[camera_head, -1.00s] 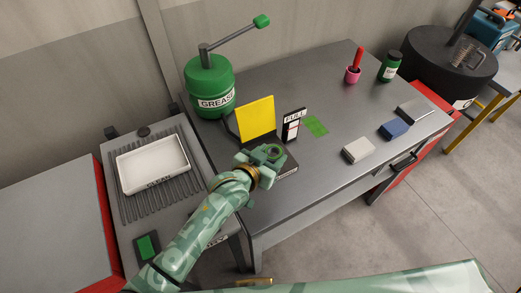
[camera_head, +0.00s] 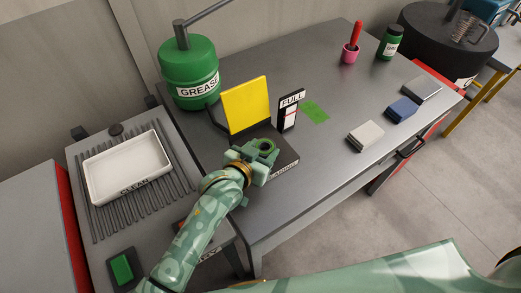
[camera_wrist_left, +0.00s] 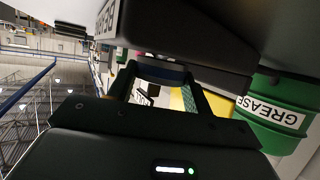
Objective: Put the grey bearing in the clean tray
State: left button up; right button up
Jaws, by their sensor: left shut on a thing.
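My left gripper (camera_head: 263,152) is shut on a ring-shaped bearing (camera_head: 266,145) with a dark greenish-grey rim. It is at the dark base (camera_head: 283,165) of the yellow-backed stand; I cannot tell if the ring touches the base. In the left wrist view a dark part of the held thing (camera_wrist_left: 162,68) shows between the fingers; most of it is hidden. The white clean tray (camera_head: 127,166), marked CLEAN, stands empty on a ribbed surface at the left. My right gripper is not in view.
A green grease drum (camera_head: 188,75) with a lever stands behind the stand. The yellow panel (camera_head: 246,104) and FULL gauge (camera_head: 289,110) rise beside the gripper. Several small blocks lie to the right. A green pad (camera_head: 122,268) lies in front of the tray.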

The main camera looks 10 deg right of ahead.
pick_arm(q)
jog(key=shift+f, duration=0.25)
jog(key=o, duration=1.2)
jog(key=shift+c, duration=0.2)
